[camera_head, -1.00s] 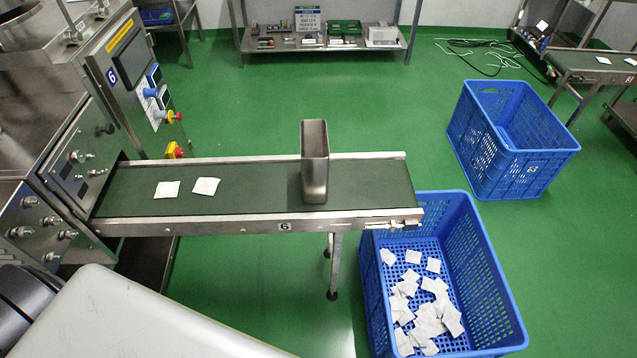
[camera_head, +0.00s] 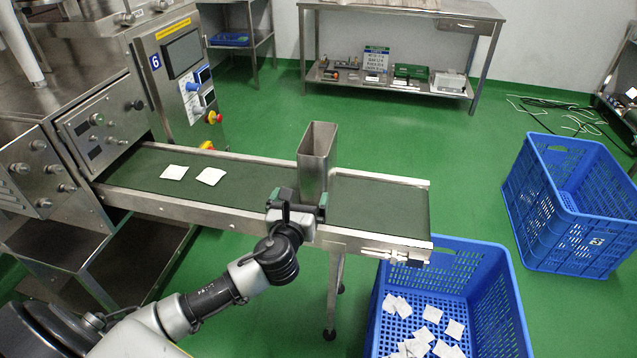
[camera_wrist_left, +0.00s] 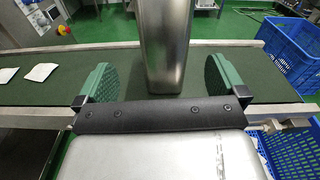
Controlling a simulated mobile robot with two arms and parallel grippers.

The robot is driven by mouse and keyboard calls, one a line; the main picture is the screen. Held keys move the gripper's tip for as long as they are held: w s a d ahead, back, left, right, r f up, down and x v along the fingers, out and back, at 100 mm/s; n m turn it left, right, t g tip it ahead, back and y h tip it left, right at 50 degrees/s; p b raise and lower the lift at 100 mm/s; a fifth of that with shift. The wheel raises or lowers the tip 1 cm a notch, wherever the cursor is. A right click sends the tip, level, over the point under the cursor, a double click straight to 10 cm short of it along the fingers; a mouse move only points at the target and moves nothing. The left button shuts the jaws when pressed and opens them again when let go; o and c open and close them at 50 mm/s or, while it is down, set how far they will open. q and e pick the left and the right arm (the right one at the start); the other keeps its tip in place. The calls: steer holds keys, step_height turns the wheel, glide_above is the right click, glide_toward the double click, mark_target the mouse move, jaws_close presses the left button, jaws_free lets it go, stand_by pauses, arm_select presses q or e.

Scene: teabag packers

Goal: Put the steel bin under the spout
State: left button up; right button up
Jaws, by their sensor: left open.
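The steel bin (camera_head: 317,158) is a tall, open-topped rectangular container standing upright on the green conveyor belt (camera_head: 380,205). My left gripper (camera_head: 297,197) is at the near rail of the conveyor, at the bin's near side. In the left wrist view the bin (camera_wrist_left: 165,45) stands ahead, between the two green finger pads (camera_wrist_left: 158,80) and a little beyond them. A gap shows on each side, so the gripper is open and empty. No spout can be made out clearly. My right gripper is not in view.
Two teabags (camera_head: 174,172) lie on the belt's left part, near the machine (camera_head: 75,115). A blue crate (camera_head: 485,262) with several teabags stands below the belt's right end. Another blue crate (camera_head: 575,215) stands on the floor at right. A steel bench (camera_head: 400,10) is at the back.

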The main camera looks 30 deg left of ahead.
mark_target(310, 174)
arm_select(q)
steer(key=shift+m, duration=0.4)
steer(key=w, duration=0.1)
steer(key=w+r, duration=0.1)
steer(key=w, duration=0.2)
steer(key=shift+w+a+r, duration=0.15)
steer(key=shift+a+r, duration=0.1)
steer(key=shift+a, duration=0.15)
steer(key=shift+w+a, duration=0.2)
steer(key=shift+w, duration=0.4)
steer(key=b+x, duration=0.1)
steer(key=x, duration=0.4)
steer(key=shift+w+d, duration=0.15)
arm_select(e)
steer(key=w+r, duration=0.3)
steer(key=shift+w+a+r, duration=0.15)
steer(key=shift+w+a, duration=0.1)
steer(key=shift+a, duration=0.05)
arm_select(q)
steer(key=c, duration=1.2)
steer(key=shift+c, duration=0.9)
steer(key=shift+r, duration=0.15)
